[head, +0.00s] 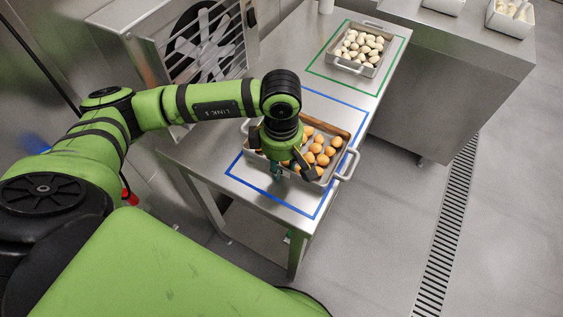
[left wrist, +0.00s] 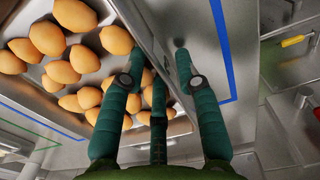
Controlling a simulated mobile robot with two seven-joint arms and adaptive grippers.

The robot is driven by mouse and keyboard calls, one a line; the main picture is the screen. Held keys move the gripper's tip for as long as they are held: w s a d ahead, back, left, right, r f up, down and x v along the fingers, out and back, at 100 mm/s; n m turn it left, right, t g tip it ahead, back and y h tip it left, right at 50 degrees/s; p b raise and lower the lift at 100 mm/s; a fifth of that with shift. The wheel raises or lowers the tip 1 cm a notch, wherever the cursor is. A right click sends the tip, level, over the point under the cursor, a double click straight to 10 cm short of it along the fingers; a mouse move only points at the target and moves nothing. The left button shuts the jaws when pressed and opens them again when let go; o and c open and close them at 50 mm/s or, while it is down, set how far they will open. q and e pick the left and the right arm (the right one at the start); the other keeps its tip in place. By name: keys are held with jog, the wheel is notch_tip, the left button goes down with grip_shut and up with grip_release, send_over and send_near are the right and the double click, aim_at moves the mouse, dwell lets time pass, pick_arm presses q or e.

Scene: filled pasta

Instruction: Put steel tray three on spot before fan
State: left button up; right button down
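A steel tray (head: 346,156) of orange-brown filled pasta sits inside the blue outline (head: 318,205) on the steel table. Its number is not readable. A second steel tray (head: 345,68) of pale pasta sits inside the green outline (head: 322,77) farther back. The fan (head: 205,45) stands at the table's left side. My left gripper (head: 279,168) is down at the near wall of the orange-pasta tray. In the left wrist view its fingers (left wrist: 160,60) straddle the tray wall (left wrist: 140,25); whether they press on it is unclear. My right gripper is out of view.
A floor drain grate (head: 447,230) runs along the open floor. A little bare tabletop (head: 205,150) shows left of the blue outline.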

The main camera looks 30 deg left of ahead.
pick_arm(q)
jog(key=shift+r+p, duration=0.3)
notch_tip(320, 180, up, 12)
jog(key=p, duration=0.5)
jog(key=shift+p, duration=0.35)
jog(key=shift+s+d+f, duration=0.1)
jog(key=shift+f, duration=0.05)
